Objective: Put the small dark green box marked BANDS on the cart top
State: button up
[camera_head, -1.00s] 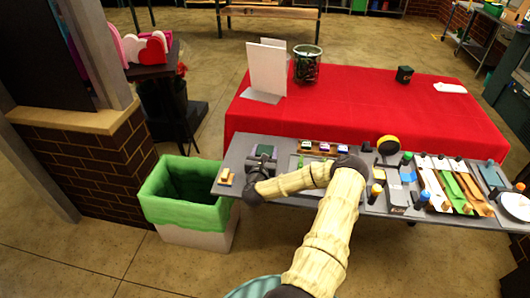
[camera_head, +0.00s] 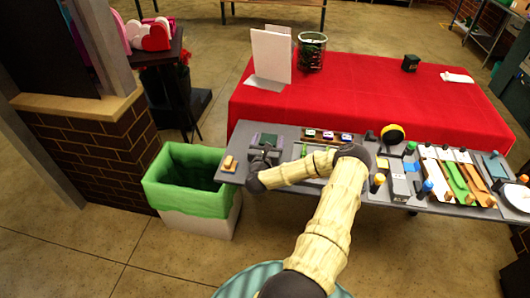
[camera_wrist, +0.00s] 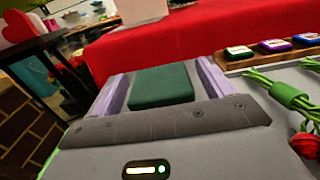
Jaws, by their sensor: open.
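A small dark green box (camera_wrist: 162,85) lies on the grey work surface in the wrist view, between the two pale purple-grey fingers of my gripper (camera_wrist: 162,70). The fingers are open, one on each side of it, and I see a gap on both sides. No lettering on the box is legible. In the head view the dark green box (camera_head: 266,138) shows at the left end of the grey surface (camera_head: 238,160), just beyond my gripper (camera_head: 264,150). A second small dark box (camera_head: 410,63) stands on the red-covered table. I cannot tell which surface is the cart top.
A wooden rack with several small labelled pads (camera_wrist: 270,46) is right of the gripper, with green stems (camera_wrist: 288,95) nearer. A green-lined bin (camera_head: 185,185) stands left of the grey surface. The red table (camera_head: 350,85) is behind, with a white panel (camera_head: 271,55) and a dark pot (camera_head: 311,52).

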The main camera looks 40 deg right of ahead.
jog(key=b+v, duration=0.2)
jog(key=v, duration=0.9)
jog(key=shift+s+a, duration=0.25)
